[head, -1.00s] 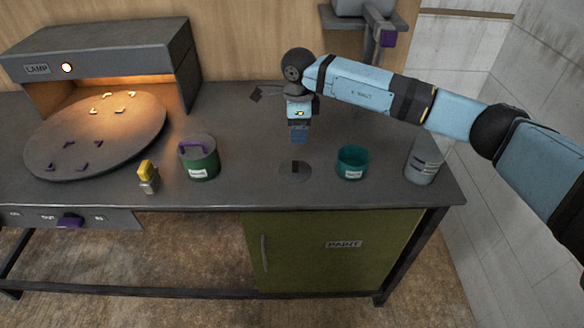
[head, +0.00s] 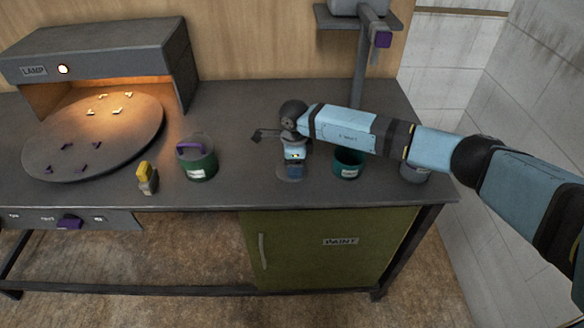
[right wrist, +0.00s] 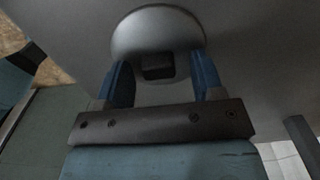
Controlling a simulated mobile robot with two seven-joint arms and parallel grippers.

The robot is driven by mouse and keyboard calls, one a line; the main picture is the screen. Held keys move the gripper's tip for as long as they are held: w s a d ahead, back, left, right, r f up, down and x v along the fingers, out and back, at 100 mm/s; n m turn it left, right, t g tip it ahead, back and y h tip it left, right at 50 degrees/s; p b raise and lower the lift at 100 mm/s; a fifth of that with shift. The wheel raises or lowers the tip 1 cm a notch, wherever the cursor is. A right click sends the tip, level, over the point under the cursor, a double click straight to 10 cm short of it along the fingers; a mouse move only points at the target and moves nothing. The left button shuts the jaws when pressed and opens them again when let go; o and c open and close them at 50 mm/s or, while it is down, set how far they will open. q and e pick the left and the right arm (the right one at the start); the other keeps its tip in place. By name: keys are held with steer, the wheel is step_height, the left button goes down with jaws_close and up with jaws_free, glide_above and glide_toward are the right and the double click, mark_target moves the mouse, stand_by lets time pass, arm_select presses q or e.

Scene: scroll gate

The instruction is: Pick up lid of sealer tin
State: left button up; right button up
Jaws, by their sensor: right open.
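A round grey lid (head: 290,178) with a dark knob lies flat on the bench, to the left of an open teal tin (head: 347,166). My right gripper (head: 293,172) points down just over the lid and hides most of it. In the right wrist view the lid (right wrist: 158,28) shows ahead, and its dark knob (right wrist: 157,67) sits between the two open blue fingers (right wrist: 160,76). I cannot tell whether the fingers touch it. The tin's label is too small to read. My left gripper is out of view.
A green tin (head: 197,165) with a purple handle and a yellow-topped item (head: 147,178) stand to the left. A lamp housing (head: 105,62) and round plate (head: 60,140) with small pieces are far left. A grey container (head: 415,173) stands right, partly behind my arm.

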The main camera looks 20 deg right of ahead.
steer(key=shift+r, duration=0.1)
steer(key=c, duration=1)
